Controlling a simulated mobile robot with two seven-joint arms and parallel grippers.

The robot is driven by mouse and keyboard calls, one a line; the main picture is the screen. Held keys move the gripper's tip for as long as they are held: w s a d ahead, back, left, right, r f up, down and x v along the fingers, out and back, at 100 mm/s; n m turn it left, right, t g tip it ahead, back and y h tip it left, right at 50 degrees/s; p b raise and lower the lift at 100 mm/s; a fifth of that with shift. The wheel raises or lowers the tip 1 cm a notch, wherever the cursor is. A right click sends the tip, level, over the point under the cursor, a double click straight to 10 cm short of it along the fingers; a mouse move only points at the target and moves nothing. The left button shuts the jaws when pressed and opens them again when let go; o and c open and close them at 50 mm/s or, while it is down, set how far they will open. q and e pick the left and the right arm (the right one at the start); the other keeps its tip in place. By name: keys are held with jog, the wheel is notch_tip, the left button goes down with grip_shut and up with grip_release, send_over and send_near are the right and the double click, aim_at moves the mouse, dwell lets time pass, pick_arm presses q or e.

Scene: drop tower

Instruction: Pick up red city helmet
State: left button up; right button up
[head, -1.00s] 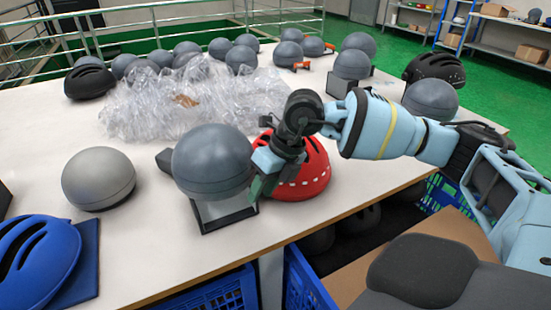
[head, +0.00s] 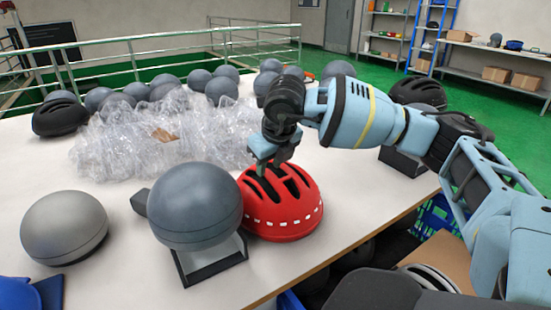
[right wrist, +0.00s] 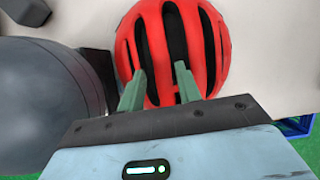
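The red city helmet (head: 283,212) sits on the white table (head: 110,188), right of a grey headform. It has dark vent slots and a row of white dashes along its lower side. My right gripper (head: 270,166) is over the top of the helmet, fingers pointing down. In the right wrist view the two green fingers (right wrist: 160,88) are apart, with the red helmet (right wrist: 208,50) beyond and between them. I cannot tell whether the fingertips touch the shell. My left gripper is not in view.
A dark grey headform on a stand (head: 195,205) stands close left of the helmet. A light grey dome (head: 64,226) is farther left. Clear plastic wrap (head: 150,140) and several grey headforms fill the back. A black helmet (head: 418,93) is at the back right.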

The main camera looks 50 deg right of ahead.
jog(key=shift+w+d+r+x, duration=0.1)
jog(key=shift+w+x, duration=0.05)
jog(key=shift+x, duration=0.7)
jog(key=shift+w+d+r+x, duration=0.1)
jog(key=shift+w+x, duration=0.05)
jog(key=shift+x, duration=0.75)
jog(key=shift+w+x, duration=0.1)
jog(key=shift+x, duration=0.75)
grip_shut()
